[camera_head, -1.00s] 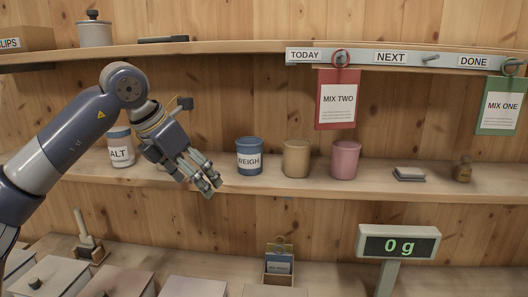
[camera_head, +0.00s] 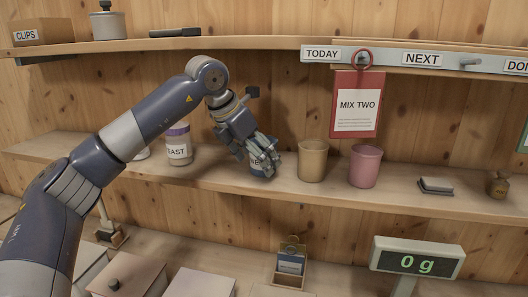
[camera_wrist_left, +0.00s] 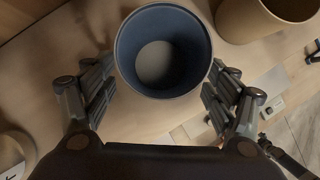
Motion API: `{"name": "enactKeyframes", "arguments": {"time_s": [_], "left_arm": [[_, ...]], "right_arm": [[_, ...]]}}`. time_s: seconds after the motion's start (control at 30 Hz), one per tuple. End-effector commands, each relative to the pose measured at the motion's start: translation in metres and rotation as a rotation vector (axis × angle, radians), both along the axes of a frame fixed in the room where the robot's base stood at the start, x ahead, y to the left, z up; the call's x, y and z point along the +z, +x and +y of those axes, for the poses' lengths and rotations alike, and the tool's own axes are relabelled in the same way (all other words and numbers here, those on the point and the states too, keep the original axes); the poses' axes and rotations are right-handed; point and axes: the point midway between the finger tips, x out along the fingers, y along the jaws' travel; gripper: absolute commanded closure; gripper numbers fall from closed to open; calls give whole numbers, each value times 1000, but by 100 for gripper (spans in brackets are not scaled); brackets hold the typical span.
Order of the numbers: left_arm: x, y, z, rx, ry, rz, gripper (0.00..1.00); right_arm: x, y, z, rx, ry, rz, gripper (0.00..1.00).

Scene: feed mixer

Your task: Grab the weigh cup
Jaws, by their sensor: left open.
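The blue weigh cup (camera_head: 257,168) stands on the middle shelf, mostly hidden behind my left gripper (camera_head: 266,166) in the head view. In the left wrist view the cup (camera_wrist_left: 163,22) is seen from above, upright and empty, with its round blue rim facing the camera. The fingers of my left gripper (camera_wrist_left: 158,97) are open, one on each side of the cup's near part. Small gaps seem to show between fingers and cup; contact cannot be told. My right gripper is not in view.
A tan cup (camera_head: 312,161) and a pink cup (camera_head: 364,167) stand right of the weigh cup. A yeast jar (camera_head: 179,148) stands to its left. A red MIX TWO card (camera_head: 357,104) hangs above. A scale display (camera_head: 416,260) reads 0 g below.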

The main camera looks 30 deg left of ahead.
Motion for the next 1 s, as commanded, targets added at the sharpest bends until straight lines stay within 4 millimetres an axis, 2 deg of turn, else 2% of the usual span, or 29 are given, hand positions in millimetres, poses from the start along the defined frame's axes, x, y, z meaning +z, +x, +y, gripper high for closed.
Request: {"name": "enactKeyframes", "arguments": {"time_s": [0.1, 0.23, 0.4, 0.67, 0.83, 1.0], "left_arm": [[5, 20, -8, 0, -1, 3, 21], [4, 40, -16, -1, 1, 3, 21], [-8, 44, -15, 0, 1, 1, 21], [-11, 44, -15, 0, 1, 0, 21], [-11, 44, -15, 0, 1, 0, 60], [-10, 44, -15, 0, 1, 0, 62]], "right_arm": [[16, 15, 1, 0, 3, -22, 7], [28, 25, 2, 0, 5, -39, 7], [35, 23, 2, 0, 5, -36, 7], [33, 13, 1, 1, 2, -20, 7], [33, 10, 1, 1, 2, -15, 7], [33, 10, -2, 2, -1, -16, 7]]}}
